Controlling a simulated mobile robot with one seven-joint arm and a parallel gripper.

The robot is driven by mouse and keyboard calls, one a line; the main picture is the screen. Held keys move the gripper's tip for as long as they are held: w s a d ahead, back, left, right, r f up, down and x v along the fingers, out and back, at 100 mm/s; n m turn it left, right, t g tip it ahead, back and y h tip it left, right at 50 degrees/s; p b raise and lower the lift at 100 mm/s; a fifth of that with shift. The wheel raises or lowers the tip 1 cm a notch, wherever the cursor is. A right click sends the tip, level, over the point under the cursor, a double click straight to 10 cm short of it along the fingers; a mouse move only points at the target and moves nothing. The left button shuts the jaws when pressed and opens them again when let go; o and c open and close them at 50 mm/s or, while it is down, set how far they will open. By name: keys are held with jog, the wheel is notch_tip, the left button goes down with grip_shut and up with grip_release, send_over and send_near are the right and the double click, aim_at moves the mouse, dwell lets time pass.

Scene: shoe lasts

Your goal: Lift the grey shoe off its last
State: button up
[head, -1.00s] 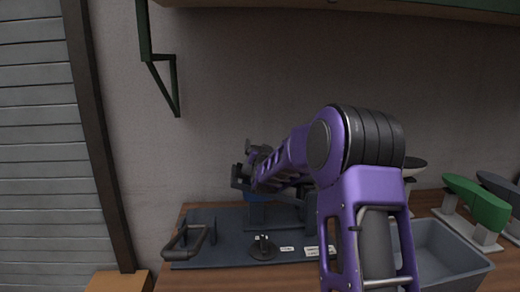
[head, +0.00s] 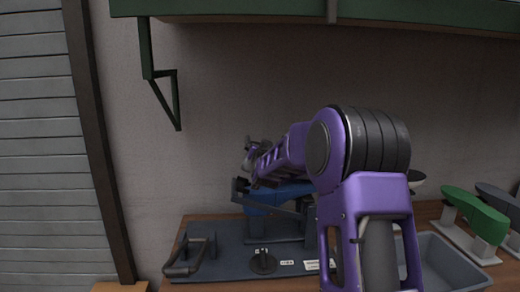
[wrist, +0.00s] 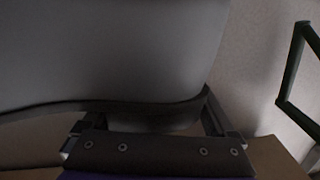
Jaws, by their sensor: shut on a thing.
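The grey shoe (wrist: 120,50) fills the upper left of the wrist view, with a dark edge along its bottom. My gripper (wrist: 150,112) is shut on this edge, one finger at each side in the wrist view. In the head view my purple arm reaches left over the stand and hides most of the shoe and the grip. A blue last (head: 262,204) shows below the arm, on a dark stand (head: 290,232). Whether the shoe still touches the last cannot be told.
The dark base board (head: 228,262) carries a handle (head: 190,255) and a round black foot (head: 263,263). At the right are a grey bin (head: 450,268) and a green shoe (head: 475,213) on its stand. A green shelf (head: 240,12) hangs above.

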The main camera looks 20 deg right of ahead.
jog(key=shift+r+p, duration=2)
jog(key=shift+r, duration=2.65)
